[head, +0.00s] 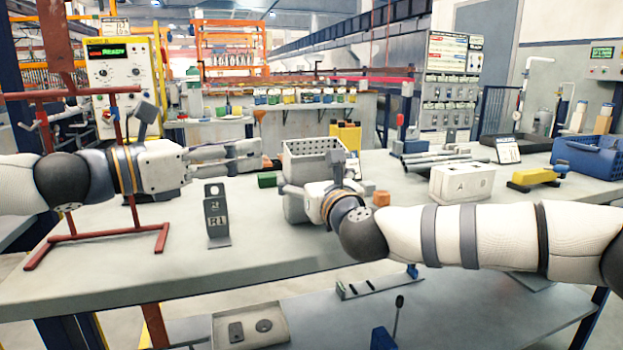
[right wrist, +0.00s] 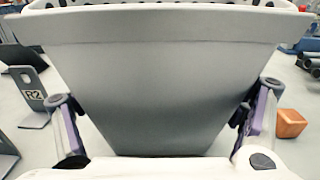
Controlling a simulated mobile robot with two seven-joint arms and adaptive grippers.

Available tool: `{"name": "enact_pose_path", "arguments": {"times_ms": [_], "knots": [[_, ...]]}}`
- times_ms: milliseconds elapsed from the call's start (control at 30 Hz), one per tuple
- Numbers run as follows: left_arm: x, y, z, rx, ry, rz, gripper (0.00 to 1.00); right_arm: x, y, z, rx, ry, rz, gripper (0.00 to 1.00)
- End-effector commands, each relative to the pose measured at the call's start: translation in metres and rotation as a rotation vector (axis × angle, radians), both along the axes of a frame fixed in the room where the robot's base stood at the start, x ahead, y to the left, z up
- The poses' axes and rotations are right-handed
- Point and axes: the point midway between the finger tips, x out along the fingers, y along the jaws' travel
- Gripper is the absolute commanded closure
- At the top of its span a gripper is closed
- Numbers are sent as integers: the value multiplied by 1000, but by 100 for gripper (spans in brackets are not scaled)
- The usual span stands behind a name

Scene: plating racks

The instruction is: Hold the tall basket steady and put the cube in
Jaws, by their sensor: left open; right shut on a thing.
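The tall pale-grey basket (head: 305,160) stands on the table near the middle, upright, with a perforated upper part; it fills the right wrist view (right wrist: 160,75). My right gripper (head: 297,190) is shut on the basket, one finger on each side of its tapered lower body in the right wrist view. My left gripper (head: 248,156) is open and empty, left of the basket, fingers pointing toward it. An orange cube (head: 381,198) lies on the table right of the basket; it also shows in the right wrist view (right wrist: 290,123). A green block (head: 267,180) lies just left of the basket.
A dark marker plate (head: 217,215) stands front left of the basket. A red rack frame (head: 100,235) stands at the left. A white box (head: 461,183), a yellow-and-grey tool (head: 535,178) and a blue crate (head: 590,160) are at the right. The table's front middle is clear.

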Motion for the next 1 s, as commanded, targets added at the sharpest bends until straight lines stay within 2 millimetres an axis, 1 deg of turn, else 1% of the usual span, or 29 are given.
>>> {"name": "enact_pose_path", "arguments": {"times_ms": [167, 200, 233, 267, 567, 667, 767, 1000], "knots": [[0, -1, 2, -1, -2, -1, 52, 0, 1, 4, 2, -5, 1, 47], [0, -1, 3, -1, -3, -1, 52, 0, 1, 4, 2, -5, 1, 11], [0, -1, 3, -1, -3, -1, 52, 0, 1, 4, 2, -6, 1, 4], [0, -1, 3, -1, -3, -1, 52, 0, 1, 4, 2, -6, 1, 0], [0, -1, 3, -2, -4, -1, 52, -1, 1, 3, 1, -4, 2, 0], [0, -1, 4, -2, -4, -1, 52, -5, 0, 3, 1, -4, 3, 0], [0, -1, 4, -2, -4, -1, 52, -21, -6, 3, 2, -3, 4, 0], [0, -1, 4, -2, -4, -1, 52, -79, -25, 3, 2, -3, 3, 0]]}}
